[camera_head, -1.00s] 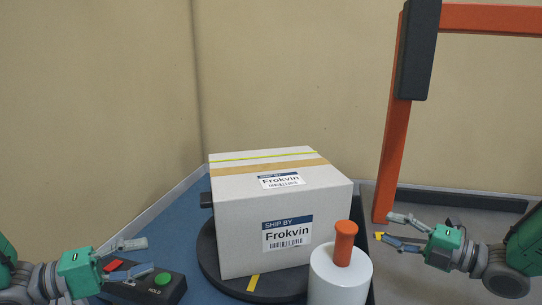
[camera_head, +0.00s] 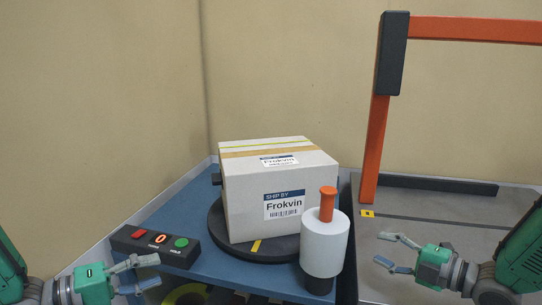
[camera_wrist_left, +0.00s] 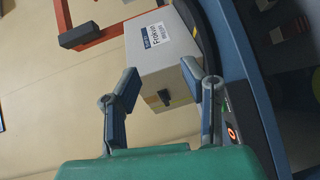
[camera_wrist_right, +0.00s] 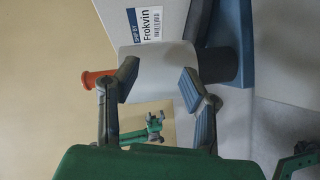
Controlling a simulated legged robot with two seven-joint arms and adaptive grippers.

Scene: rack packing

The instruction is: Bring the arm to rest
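My left gripper (camera_head: 138,274) is at the lower left of the head view, in front of the button box, with its fingers apart and nothing between them. In the left wrist view its open fingers (camera_wrist_left: 165,95) show with the box beyond them. My right gripper (camera_head: 388,253) is at the lower right, to the right of the white roll, also open and empty. In the right wrist view its fingers (camera_wrist_right: 160,90) are apart, with the roll behind them.
A white carton (camera_head: 245,205) labelled Frokvin stands on a dark turntable (camera_head: 218,235) on a blue table (camera_head: 190,205). A white roll with an orange handle (camera_head: 327,205) stands at the table's front right. A button box (camera_head: 155,246) lies at left. An orange frame (camera_head: 374,150) rises behind.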

